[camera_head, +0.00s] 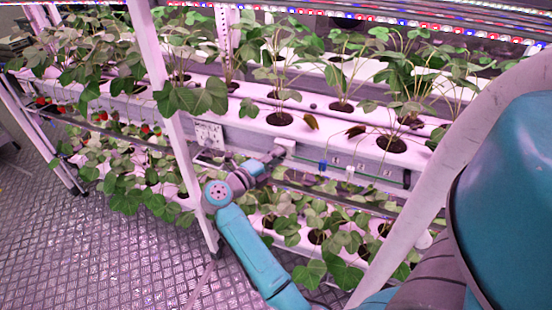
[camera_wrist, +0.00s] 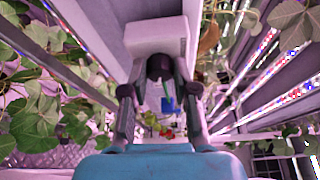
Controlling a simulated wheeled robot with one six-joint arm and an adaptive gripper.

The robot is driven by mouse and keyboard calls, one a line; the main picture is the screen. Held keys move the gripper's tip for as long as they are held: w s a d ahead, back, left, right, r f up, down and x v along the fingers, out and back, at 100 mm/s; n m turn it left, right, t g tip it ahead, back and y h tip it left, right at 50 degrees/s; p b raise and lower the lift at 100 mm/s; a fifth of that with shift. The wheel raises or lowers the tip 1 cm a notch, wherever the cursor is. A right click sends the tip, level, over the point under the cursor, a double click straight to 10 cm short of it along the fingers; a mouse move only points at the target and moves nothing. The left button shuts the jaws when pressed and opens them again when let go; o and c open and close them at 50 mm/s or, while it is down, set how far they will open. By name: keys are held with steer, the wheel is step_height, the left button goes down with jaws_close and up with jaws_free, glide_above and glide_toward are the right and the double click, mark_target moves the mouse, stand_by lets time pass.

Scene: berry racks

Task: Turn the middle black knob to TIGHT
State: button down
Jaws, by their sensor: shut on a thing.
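A black knob (camera_wrist: 160,66) sticks out of a white box (camera_wrist: 156,38) in the wrist view. My gripper (camera_wrist: 160,84) has its two fingers on either side of the knob and is shut on it. In the head view the white box (camera_head: 285,145) is on the front of the white growing channel, and my gripper (camera_head: 274,157) reaches it from the left. The knob is hidden there behind my gripper. I cannot make out a TIGHT mark or the knob's pointer. I see no other black knob clearly, so its place in a row cannot be told.
A white socket panel (camera_head: 209,135) is left of my gripper. A blue clip (camera_head: 322,167) and a white clip (camera_head: 350,173) are to its right. A slanted white rack post (camera_head: 180,130) stands close to my arm. Strawberry plants fill the channels above and below.

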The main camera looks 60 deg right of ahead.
steer(key=shift+m, duration=0.3)
steer(key=c, duration=0.9)
jaws_free()
steer(key=v, duration=1.2)
steer(key=shift+r, duration=0.15)
